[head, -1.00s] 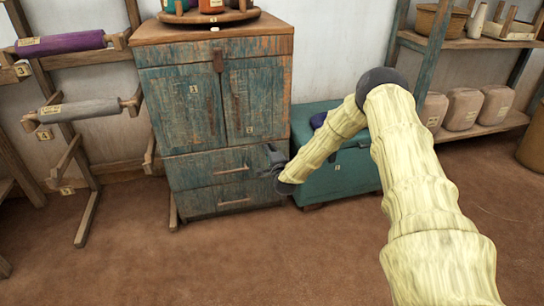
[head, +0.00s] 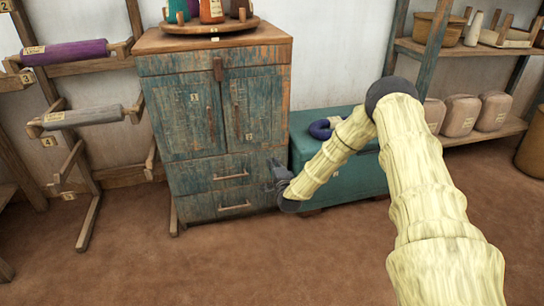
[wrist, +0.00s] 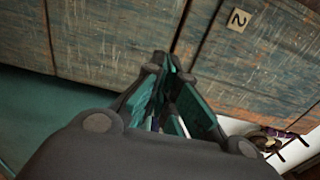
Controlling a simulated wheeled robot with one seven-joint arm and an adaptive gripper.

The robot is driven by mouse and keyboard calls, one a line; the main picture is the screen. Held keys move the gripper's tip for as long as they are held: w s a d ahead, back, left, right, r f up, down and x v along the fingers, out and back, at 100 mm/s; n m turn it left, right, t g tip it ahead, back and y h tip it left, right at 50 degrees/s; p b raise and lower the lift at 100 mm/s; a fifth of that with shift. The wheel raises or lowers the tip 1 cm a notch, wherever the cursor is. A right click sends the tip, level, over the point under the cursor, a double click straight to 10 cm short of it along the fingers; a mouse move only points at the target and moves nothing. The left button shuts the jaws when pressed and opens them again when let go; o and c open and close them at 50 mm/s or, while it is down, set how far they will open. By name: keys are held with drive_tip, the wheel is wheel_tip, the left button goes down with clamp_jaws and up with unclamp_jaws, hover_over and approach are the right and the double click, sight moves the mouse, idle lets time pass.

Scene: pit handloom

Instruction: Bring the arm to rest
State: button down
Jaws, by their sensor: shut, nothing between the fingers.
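My arm reaches forward and bends down at the elbow, covered in a pale yellow wrinkled sleeve. My gripper (head: 276,168) hangs at its end, in front of the right edge of the cabinet (head: 180,140) at drawer height. In the wrist view my gripper (wrist: 170,68) has its dark and green fingers together with nothing held. The cabinet doors (wrist: 110,30) fill much of that view beyond the fingertips. I cannot tell how wide the gap between gripper and cabinet is.
A teal chest (head: 350,180) with a dark blue ring (head: 322,129) stands right of the cabinet, partly behind my arm. A rack with a purple roll (head: 65,52) and a grey roll (head: 82,117) stands left. Shelves (head: 470,44) stand right. The brown floor (head: 200,265) in front is clear.

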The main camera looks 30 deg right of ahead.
drive_tip(key=p+v, duration=0.1)
drive_tip(key=v, duration=0.6)
drive_tip(key=shift+s+a+p, duration=0.25)
drive_tip(key=shift+a+p, duration=0.05)
drive_tip(key=shift+p, duration=0.1)
